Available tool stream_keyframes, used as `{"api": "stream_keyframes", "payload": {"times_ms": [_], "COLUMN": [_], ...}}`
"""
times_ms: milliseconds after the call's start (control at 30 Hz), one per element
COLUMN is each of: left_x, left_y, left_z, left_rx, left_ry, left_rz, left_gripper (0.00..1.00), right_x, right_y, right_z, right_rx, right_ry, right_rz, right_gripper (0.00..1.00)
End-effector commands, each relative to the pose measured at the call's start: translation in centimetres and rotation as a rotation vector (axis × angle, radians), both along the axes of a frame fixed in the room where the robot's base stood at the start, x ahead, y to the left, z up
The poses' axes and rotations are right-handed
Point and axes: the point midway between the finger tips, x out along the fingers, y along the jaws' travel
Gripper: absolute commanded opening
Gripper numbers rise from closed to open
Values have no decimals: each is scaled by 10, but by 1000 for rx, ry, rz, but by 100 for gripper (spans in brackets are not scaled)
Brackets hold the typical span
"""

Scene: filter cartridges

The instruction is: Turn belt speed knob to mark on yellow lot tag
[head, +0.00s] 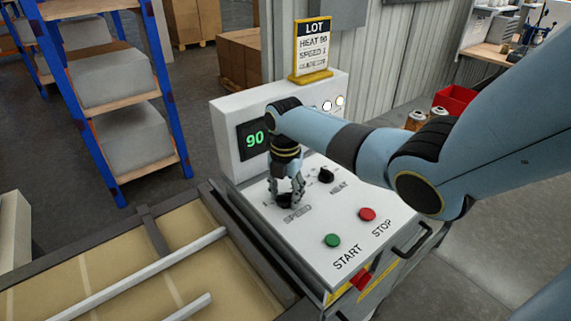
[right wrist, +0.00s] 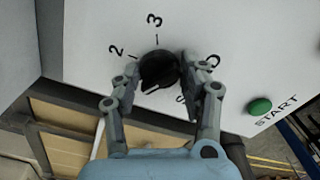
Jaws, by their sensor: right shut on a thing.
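The dark belt speed knob (right wrist: 158,66) sits on the white sloping panel, with numerals 2 and 3 showing beside it in the right wrist view. A further mark on its right is partly hidden by a finger. A pale line shows on the knob, but I cannot tell which mark it points at. My right gripper (head: 287,196) is over the SPEED label, and its fingers (right wrist: 160,85) are shut on the knob from both sides. The yellow-framed lot tag (head: 312,48) stands on top of the machine; it reads LOT, HEAT 90, apparently SPEED 1, and a small unclear third line. My left gripper is not in view.
The black heat knob (head: 326,175) is close to the right of my gripper. The green start button (head: 332,240) and red stop button (head: 367,214) are nearer the front. A green display (head: 254,139) reads 90. A conveyor frame (head: 155,232) lies at left.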

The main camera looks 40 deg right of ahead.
Motion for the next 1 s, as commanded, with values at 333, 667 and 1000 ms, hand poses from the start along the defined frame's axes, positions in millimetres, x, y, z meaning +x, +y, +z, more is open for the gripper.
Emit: {"api": "stream_keyframes", "payload": {"times_ms": [333,667,1000], "left_x": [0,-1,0], "left_y": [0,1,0], "left_z": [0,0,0], "left_rx": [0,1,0], "left_ry": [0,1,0], "left_rz": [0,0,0], "left_gripper": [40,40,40], "right_x": [1,0,1], "right_y": [0,0,-1], "right_z": [1,2,63], "right_rx": [1,-1,-3], "right_ry": [-2,-1,-4], "right_rz": [0,0,1], "right_gripper": [64,67,67]}}
